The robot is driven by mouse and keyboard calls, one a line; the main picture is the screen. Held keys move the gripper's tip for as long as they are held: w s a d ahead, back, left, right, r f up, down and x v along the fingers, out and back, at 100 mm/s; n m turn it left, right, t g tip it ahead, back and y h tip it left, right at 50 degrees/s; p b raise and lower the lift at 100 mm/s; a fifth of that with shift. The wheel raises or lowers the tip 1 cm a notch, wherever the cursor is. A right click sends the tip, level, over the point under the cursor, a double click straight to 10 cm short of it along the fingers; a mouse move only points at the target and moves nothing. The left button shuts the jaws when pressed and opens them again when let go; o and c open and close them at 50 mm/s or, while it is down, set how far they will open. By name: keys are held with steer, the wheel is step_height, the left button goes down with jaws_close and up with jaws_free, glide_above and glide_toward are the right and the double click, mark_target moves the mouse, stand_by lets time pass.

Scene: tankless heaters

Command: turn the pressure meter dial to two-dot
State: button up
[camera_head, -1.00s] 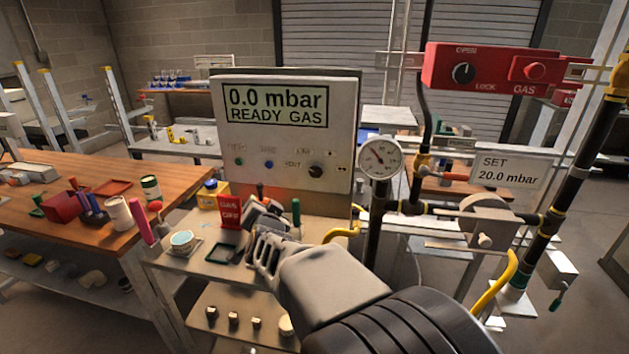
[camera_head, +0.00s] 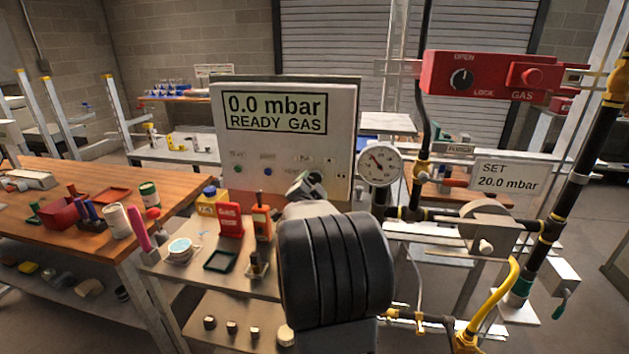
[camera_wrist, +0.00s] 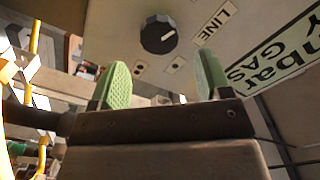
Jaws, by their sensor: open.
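The pressure meter (camera_head: 285,135) is a pale upright panel reading "0.0 mbar READY GAS". Its black round dial (camera_wrist: 158,35) shows in the wrist view, with a short white pointer line aimed to the right and slightly down. Small labels (camera_wrist: 178,62) sit around the dial; one reads LINE, and the dots on the others are too small to tell apart surely. My gripper (camera_wrist: 163,78) is open, its two green pads apart and empty, with the dial beyond and between them. In the head view my gripper (camera_head: 308,183) hides the dial at the panel's lower right.
A round gauge (camera_head: 380,165) on a black pipe stands close right of the panel. A red gas box (camera_head: 495,75) and a "SET 20.0 mbar" sign (camera_head: 510,176) are farther right. A red block (camera_head: 230,220) and an orange tool (camera_head: 262,220) stand on the shelf to the left.

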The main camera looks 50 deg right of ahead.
mark_target(316, 178)
steer(key=shift+x, duration=2.05)
steer(key=shift+c, duration=0.2)
steer(key=c, duration=0.9)
